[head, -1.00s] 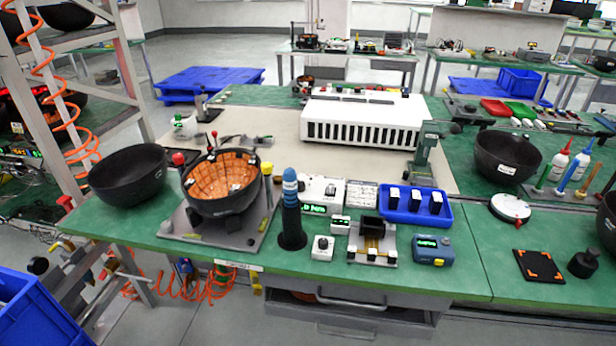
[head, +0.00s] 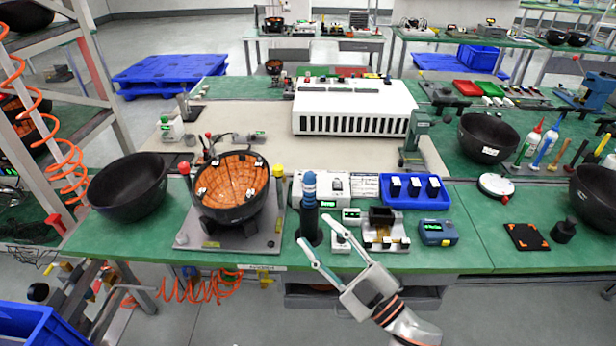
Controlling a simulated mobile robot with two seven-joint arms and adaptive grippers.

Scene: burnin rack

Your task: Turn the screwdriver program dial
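A small white box with a round knob, which looks like the dial (head: 341,246), sits near the table's front edge and is partly hidden by a finger. The dark screwdriver (head: 310,205) with a blue-banded top stands upright just left of it. Behind them is a white controller (head: 338,188) with a lit green display. My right gripper (head: 313,230) comes in from the lower right. Its two long fingers are apart and empty, reaching across the front edge around the screwdriver and dial. I cannot tell whether they touch anything. My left gripper is not in view.
A black bowl fixture (head: 231,187) stands left of the screwdriver. A small metal fixture (head: 386,243), a blue meter (head: 438,233) and a blue tray (head: 414,203) stand to the right. A black bowl (head: 129,188) is at far left.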

